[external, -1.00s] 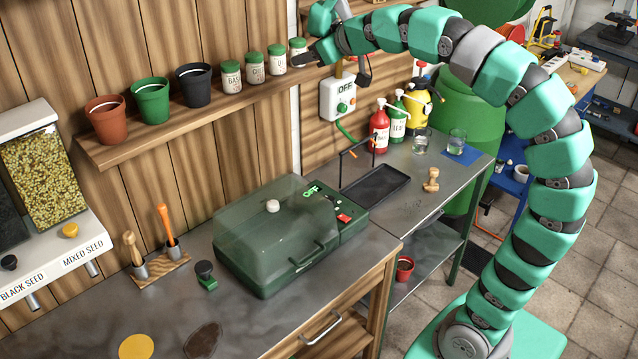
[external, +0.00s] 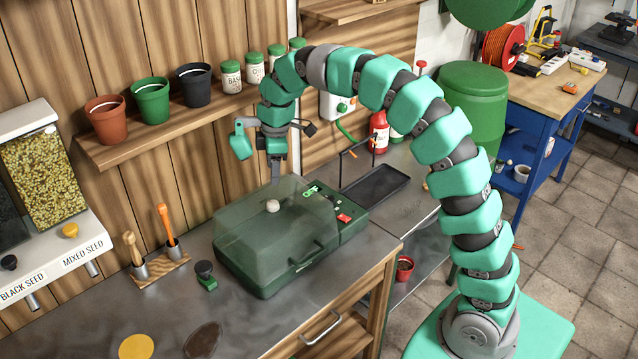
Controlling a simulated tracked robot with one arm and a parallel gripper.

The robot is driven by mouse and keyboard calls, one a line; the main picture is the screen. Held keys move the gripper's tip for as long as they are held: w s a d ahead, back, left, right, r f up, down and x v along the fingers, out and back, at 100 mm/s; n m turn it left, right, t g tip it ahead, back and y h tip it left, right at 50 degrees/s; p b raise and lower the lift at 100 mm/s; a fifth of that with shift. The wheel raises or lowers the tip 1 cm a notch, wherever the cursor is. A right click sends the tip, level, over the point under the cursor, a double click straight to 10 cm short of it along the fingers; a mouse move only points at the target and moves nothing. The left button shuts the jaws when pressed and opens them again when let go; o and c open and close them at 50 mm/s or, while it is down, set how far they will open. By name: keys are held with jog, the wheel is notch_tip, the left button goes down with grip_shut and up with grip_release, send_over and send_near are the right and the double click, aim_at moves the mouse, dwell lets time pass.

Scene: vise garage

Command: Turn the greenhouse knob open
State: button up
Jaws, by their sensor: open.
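The greenhouse (external: 262,282) is a dark green box with a clear, closed lid on the metal bench. A round white knob (external: 272,206) shows at the top of the lid. A control panel (external: 331,205) at its right end has a green label, small dark controls and a red switch. I cannot tell which way any knob is turned. My gripper (external: 277,180) points down above the far edge of the greenhouse, behind the white knob in the picture. It is open and apart from the knob, with nothing seen between its fingers.
A shelf with pots (external: 151,101) and green-capped jars (external: 231,77) runs along the wall behind my arm. A black tray (external: 375,190) lies right of the greenhouse. A dark-topped stamp (external: 205,274) and a tool holder (external: 160,268) stand left of it. The front bench is mostly clear.

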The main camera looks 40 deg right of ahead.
aim_at(273, 203)
jog(key=shift+w+a+f+g+p, duration=0.1)
jog(key=shift+a+f+g+p, duration=0.2)
jog(key=shift+f+p, duration=0.3)
jog(key=shift+w+a+f+g+p, duration=0.15)
jog(key=shift+f+g+p, duration=0.25)
jog(key=shift+p, duration=0.4)
jog(key=shift+s+a+f+p, duration=0.15)
jog(key=shift+f+p, duration=0.2)
jog(key=shift+f, duration=1.55)
jog(key=shift+s+f+p, duration=0.15)
jog(key=shift+f+p, duration=0.15)
jog(key=shift+f, duration=1.6)
jog(key=shift+c, duration=0.3)
jog(key=c, duration=0.9)
